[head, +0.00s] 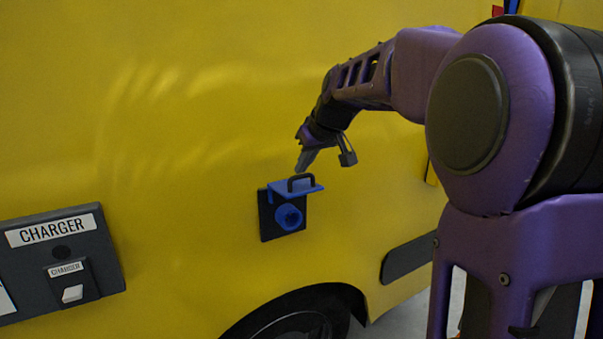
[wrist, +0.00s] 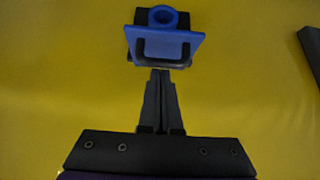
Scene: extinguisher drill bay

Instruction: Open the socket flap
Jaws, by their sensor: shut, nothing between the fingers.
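The blue socket flap (head: 284,188) stands out from the yellow vehicle side, roughly level, above the round blue socket (head: 289,217) on its black plate (head: 268,226). The socket face is uncovered. A black handle (head: 301,178) sits on top of the flap. In the wrist view the flap (wrist: 165,49) and the socket ring (wrist: 163,17) are at the top. My gripper (head: 301,170) is shut and empty just above the flap, its tips close to the handle. The shut fingers (wrist: 160,74) also show in the wrist view; I cannot tell whether they touch.
A dark charger box (head: 62,260) with a white switch (head: 72,293) is at the lower left. The vehicle's wheel (head: 303,322) is below the socket, and a dark trim strip (head: 405,259) is to its right. The yellow panel left of the socket is clear.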

